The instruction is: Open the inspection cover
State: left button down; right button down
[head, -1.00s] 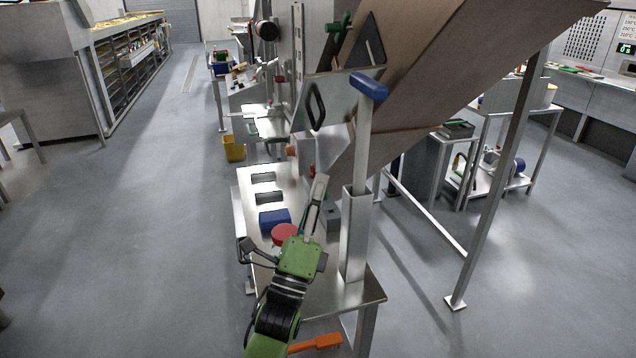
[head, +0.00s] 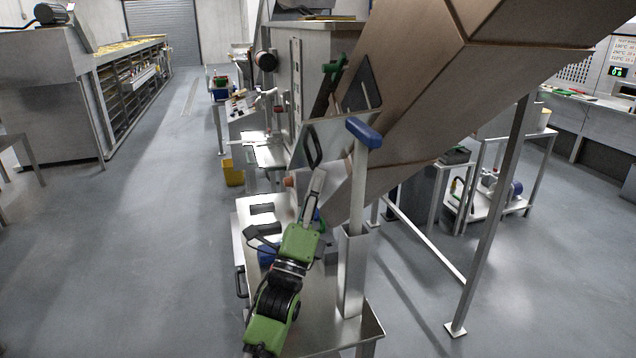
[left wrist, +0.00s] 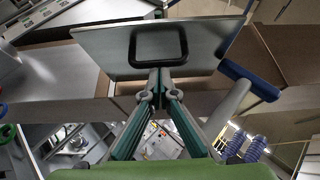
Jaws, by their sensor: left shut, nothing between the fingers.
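The inspection cover (head: 338,132) is a flat metal plate on the underside of the brown chute, with a black loop handle (head: 312,145). In the left wrist view the cover (left wrist: 100,45) fills the upper middle, and its handle (left wrist: 158,62) is a rounded black rectangle. My left gripper (head: 318,178) is just below the handle in the head view. In the left wrist view its fingertips (left wrist: 157,80) are together, pointing at the handle's lower bar. Nothing is between them. I cannot tell whether they touch the handle. My right gripper is not in view.
A blue-topped post (head: 364,132) stands close to the right of the cover. The large sloping chute (head: 430,80) overhangs from the right. A metal table (head: 322,325) lies below my left arm. A green clamp-like part (head: 335,64) is above the cover. Open floor is at left.

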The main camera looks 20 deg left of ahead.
aim_at(313, 148)
pick_arm(q)
jog(key=shift+w+a+r+m+g+h+p, duration=0.3)
jog(key=shift+a+r+m+h+p, duration=0.2)
jog(key=shift+a+r+m+h, duration=0.3)
jog(key=shift+w+a+r+m+g+h+p, duration=0.3)
jog(key=shift+a+r+m+h+p, duration=0.25)
jog(key=shift+a+h, duration=0.35)
jog(key=shift+d, duration=0.1)
